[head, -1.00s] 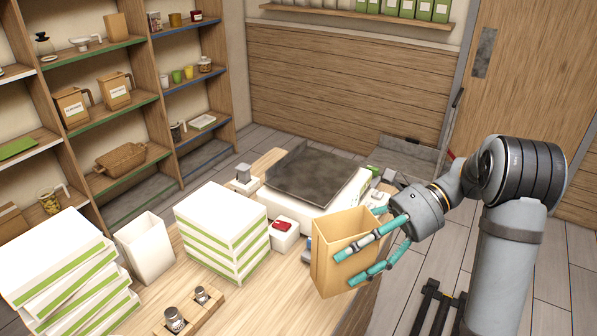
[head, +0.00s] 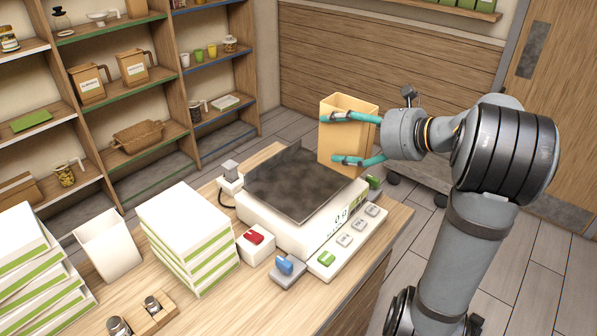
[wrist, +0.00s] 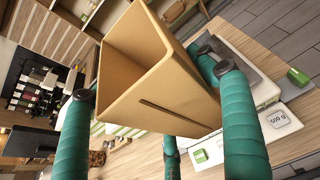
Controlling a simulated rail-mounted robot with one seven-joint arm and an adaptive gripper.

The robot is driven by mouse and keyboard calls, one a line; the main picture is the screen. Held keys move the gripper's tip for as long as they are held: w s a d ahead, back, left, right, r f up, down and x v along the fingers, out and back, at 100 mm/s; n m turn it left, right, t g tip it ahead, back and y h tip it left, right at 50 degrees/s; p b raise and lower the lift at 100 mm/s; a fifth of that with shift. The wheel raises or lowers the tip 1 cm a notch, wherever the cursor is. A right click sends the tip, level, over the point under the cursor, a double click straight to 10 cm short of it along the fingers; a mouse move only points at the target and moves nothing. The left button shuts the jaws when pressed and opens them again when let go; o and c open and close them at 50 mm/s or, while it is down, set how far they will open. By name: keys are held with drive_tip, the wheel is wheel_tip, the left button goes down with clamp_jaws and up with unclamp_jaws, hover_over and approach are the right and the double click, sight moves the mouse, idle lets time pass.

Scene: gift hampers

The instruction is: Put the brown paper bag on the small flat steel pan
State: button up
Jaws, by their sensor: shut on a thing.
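The brown paper bag (head: 337,148) is upright and open at the top in the head view. My gripper (head: 345,138) is shut on it, with teal fingers around its sides. The bag (wrist: 150,65) also fills the middle of the wrist view, between the teal fingers (wrist: 155,120). The small flat steel pan (head: 295,186) is the dark square plate on top of the white scale (head: 290,226). The bag is at the pan's far right edge in the head view. Whether its base touches the pan cannot be told.
In front are a red-buttoned box (head: 254,240) and a blue-topped item (head: 286,266). A stack of white and green boxes (head: 188,235) stands to the left.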

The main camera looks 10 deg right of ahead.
drive_tip(key=w+a+f, duration=0.2)
drive_tip(key=f, duration=0.1)
drive_tip(key=w+a+f+p, duration=0.1)
drive_tip(key=w+a+f, duration=0.2)
drive_tip(key=f, duration=0.1)
drive_tip(key=w+a+f+p, duration=0.1)
drive_tip(key=w+a+f, duration=0.1)
drive_tip(key=w+f, duration=0.1)
drive_tip(key=shift+w+a+f, duration=0.15)
drive_tip(key=shift+w+f, duration=0.1)
drive_tip(key=shift+f, duration=0.05)
drive_tip(key=shift+w+f, duration=0.15)
drive_tip(key=shift+f, duration=0.15)
drive_tip(key=shift+f, duration=0.1)
drive_tip(key=o, duration=0.9)
drive_tip(key=shift+o, duration=0.3)
